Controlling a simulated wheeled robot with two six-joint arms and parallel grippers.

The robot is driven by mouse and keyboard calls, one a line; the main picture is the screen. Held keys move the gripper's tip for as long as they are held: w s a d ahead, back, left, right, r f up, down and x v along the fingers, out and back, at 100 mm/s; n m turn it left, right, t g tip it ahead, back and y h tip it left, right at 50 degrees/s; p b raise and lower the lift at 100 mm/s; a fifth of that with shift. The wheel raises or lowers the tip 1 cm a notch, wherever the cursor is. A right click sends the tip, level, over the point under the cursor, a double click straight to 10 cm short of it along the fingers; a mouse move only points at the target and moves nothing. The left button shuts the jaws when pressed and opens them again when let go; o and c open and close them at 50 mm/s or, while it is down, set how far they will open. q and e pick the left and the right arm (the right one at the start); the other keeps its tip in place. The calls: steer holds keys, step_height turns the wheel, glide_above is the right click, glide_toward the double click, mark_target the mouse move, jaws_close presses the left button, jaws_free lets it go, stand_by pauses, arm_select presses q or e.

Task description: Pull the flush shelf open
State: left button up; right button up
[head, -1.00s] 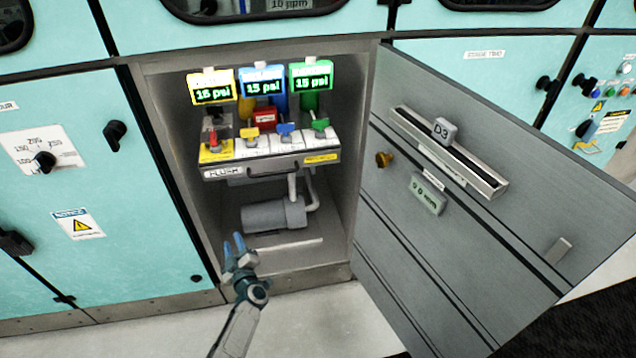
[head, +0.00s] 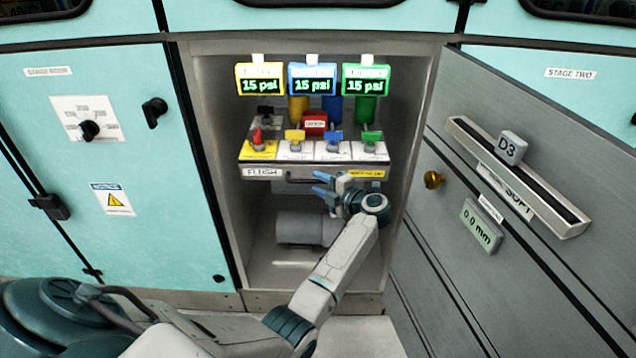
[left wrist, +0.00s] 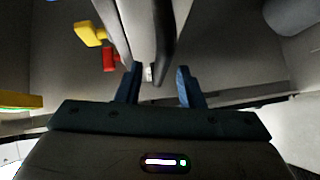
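The flush shelf (head: 262,172) sits inside the open cabinet bay, with a white front lip labelled FLUSH and small coloured valves on top. Its dark bar handle (head: 296,180) runs along the front and is partly hidden by my gripper. My left gripper (head: 322,184) is at the right part of this handle, with its blue fingers pointing left. In the left wrist view the fingers (left wrist: 157,86) are apart, and the dark handle (left wrist: 168,40) reaches into the space between them. I cannot tell whether either finger touches it. My right gripper is not in view.
The grey cabinet door (head: 530,250) stands open on the right, with a D3 rail and a brass knob (head: 433,180). Three psi displays (head: 312,86) hang above the shelf. A grey cylinder (head: 300,228) lies below it. The space before the shelf's left half is clear.

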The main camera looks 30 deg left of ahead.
arm_select(q)
steer(key=shift+x, duration=1.25)
jaws_close()
steer(key=shift+s+f, duration=0.1)
